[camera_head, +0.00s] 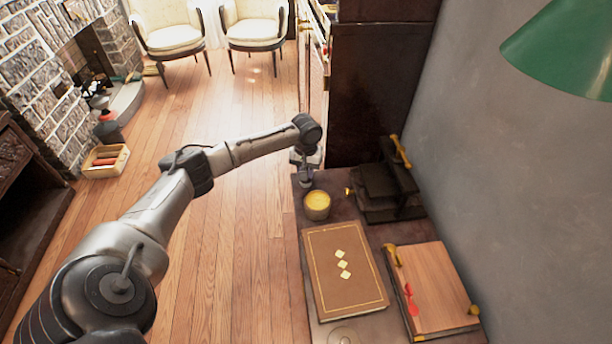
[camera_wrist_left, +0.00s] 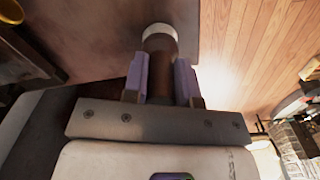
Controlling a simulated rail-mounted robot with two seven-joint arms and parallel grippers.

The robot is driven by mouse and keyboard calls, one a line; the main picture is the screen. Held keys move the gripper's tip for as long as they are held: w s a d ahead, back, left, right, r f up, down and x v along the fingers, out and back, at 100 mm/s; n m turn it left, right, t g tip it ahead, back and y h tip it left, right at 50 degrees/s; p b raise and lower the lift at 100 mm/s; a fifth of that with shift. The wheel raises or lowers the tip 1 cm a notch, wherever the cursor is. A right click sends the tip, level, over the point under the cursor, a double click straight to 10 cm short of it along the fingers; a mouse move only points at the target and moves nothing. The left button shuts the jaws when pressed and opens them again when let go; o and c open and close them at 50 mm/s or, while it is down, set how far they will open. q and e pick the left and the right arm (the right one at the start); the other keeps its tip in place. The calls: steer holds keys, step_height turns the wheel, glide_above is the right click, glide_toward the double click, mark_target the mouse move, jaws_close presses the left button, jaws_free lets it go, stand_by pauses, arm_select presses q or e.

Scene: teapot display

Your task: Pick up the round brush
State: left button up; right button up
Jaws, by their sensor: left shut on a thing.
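The round brush (camera_wrist_left: 160,42) shows in the left wrist view as a brown, rounded body with a pale whitish end. My left gripper (camera_wrist_left: 159,62) is shut on it, with one purple finger on each side. My right gripper is in neither view.
A brown book (camera_head: 344,270), a wooden board with gold fittings (camera_head: 440,285) and a dark stepped stand (camera_head: 385,188) fill much of the table. A grey wall (camera_head: 500,180) borders its right side. Open floor (camera_head: 240,240) lies left.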

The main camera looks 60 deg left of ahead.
arm_select(q)
step_height(320, 180, up, 5)
steer(key=shift+p, duration=1.2)
steer(key=w+d+r+p, duration=0.1)
steer(key=w+d+r, duration=0.1)
steer(key=d, duration=0.3)
steer(key=w+d+r+p, duration=0.2)
steer(key=d+r, duration=0.2)
steer(key=d, duration=0.1)
steer(key=shift+w+d, duration=0.3)
steer(key=shift+w, duration=0.1)
